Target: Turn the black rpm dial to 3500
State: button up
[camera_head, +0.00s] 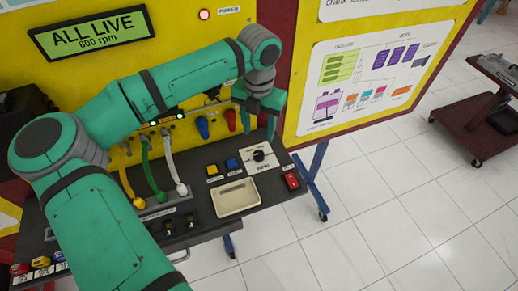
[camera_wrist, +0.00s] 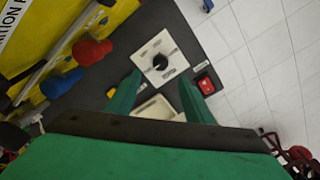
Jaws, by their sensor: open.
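The black rpm dial (camera_head: 258,155) is a small round knob on a white square plate (camera_head: 268,163) at the right part of the dark console. In the wrist view the dial (camera_wrist: 160,62) sits on its plate just beyond and between my fingertips. My gripper (camera_head: 258,125) is open and empty, above and behind the dial in the head view. In the wrist view my gripper (camera_wrist: 157,85) has its two green fingers spread apart, and they do not appear to touch the dial. The green display (camera_head: 96,38) reads "ALL LIVE" and "600 rpm".
A red switch (camera_head: 292,181) lies right of the dial plate. A beige tray (camera_head: 236,198), a blue button (camera_head: 232,164) and a yellow button (camera_head: 212,170) are to its left. Red (camera_head: 231,119) and blue (camera_head: 202,126) knobs stick out from the yellow panel behind. White floor is open at right.

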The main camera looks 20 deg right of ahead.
aim_at(259, 154)
notch_tip(259, 154, down, 9)
jog(key=shift+f, duration=0.75)
jog(key=c, duration=1.1)
